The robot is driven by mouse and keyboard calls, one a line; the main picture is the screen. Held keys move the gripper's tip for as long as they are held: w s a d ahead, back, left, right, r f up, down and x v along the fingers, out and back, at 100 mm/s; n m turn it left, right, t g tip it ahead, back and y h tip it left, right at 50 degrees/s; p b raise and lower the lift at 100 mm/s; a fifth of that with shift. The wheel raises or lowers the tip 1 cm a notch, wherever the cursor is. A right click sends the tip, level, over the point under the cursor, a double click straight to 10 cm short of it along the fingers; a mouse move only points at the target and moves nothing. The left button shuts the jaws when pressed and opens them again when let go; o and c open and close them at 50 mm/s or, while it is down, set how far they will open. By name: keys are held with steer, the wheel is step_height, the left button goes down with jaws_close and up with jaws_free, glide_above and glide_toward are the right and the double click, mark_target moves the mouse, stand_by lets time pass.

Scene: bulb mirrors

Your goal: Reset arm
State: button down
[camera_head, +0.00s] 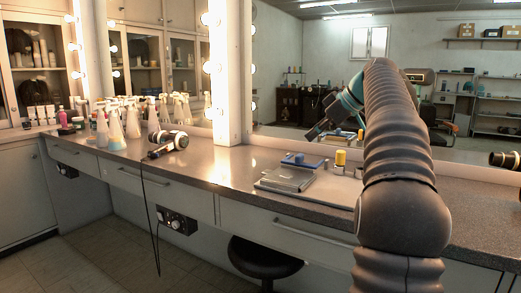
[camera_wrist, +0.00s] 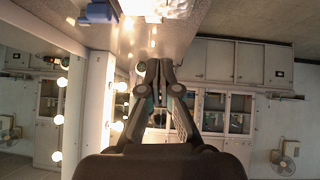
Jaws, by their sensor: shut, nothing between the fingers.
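My arm rises at the right of the head view and bends over at the top. My gripper (camera_head: 314,134) hangs at its end, pointing down and left above the counter. In the wrist view my gripper (camera_wrist: 155,66) has its two dark fingers brought together, with nothing held between them. The fingers are clear of the counter (camera_head: 225,165) and touch nothing that I can see.
Spray bottles (camera_head: 115,130) and a hair dryer (camera_head: 170,140) stand left. Mirrors with lit bulbs line the back; a black stool (camera_head: 265,258) stands below.

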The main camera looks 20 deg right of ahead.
steer(key=s+a+f+m+g+h, duration=0.15)
steer(key=s+a+f, duration=0.3)
steer(key=a, duration=0.45)
steer(key=s+a+f+m+h, duration=0.1)
steer(key=s+a+f+m, duration=0.2)
steer(key=s+a, duration=0.4)
steer(key=s+a+f+m+h, duration=0.1)
steer(key=s+a+f, duration=0.3)
steer(key=s+f, duration=0.6)
steer(key=s+a+f+m+h, duration=0.1)
steer(key=s+a+f, duration=0.4)
steer(key=s+f, duration=0.5)
steer(key=shift+m, duration=0.85)
steer(key=shift+a+g+h, duration=0.1)
steer(key=shift+g+h, duration=0.15)
